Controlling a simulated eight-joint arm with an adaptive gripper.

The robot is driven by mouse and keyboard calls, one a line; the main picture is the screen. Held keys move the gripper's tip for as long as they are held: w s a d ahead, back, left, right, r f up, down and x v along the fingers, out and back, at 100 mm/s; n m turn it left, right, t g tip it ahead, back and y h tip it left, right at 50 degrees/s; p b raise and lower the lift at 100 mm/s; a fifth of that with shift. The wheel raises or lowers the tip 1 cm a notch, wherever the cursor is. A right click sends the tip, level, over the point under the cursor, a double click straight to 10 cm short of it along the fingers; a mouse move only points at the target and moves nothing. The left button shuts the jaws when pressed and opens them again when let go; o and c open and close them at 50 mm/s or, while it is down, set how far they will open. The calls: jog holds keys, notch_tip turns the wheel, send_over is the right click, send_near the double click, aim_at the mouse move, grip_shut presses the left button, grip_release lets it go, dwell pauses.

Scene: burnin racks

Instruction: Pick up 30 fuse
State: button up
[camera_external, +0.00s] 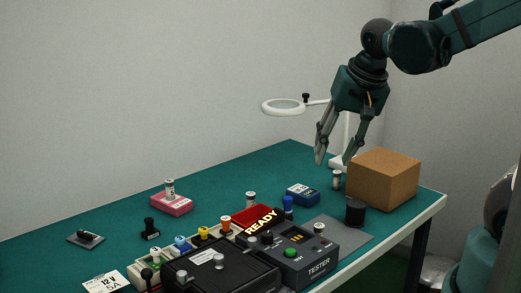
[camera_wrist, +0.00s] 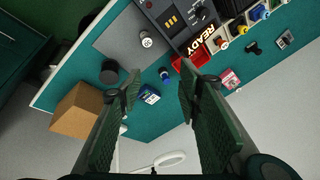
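Several small metal-and-white cylinders that look like fuses are in the external view. One (camera_external: 319,228) stands on the grey mat and shows a round marked top in the wrist view (camera_wrist: 147,42). I cannot read for certain which is marked 30.
A cardboard box (camera_external: 383,181) stands right of my gripper, with a black cylinder (camera_external: 355,213) before it. A ring lamp (camera_external: 283,106) stands close on the left.

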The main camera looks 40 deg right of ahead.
aim_at(319, 226)
jog(key=w+f+m+g, duration=0.1)
jog(key=f+m, duration=0.2)
jog(key=f, duration=0.2)
jog(key=w+f+m+g+b, duration=0.1)
jog(key=w+f+m, duration=0.1)
jog(key=f+m, duration=0.2)
jog(key=w+d+f+m+g+b, duration=0.1)
jog(key=f+m+g, duration=0.1)
jog(key=f+m, duration=0.2)
notch_tip(319, 226, down, 3)
jog(key=shift+w+r, duration=0.15)
jog(key=shift+r, duration=0.05)
jog(key=shift+f+m, duration=0.5)
jog(key=shift+f, duration=0.1)
jog(key=shift+f, duration=1.2)
jog(key=shift+d+f+b, duration=0.15)
jog(key=shift+f+b, duration=0.45)
jog(key=shift+f, duration=2)
jog(key=c, duration=1)
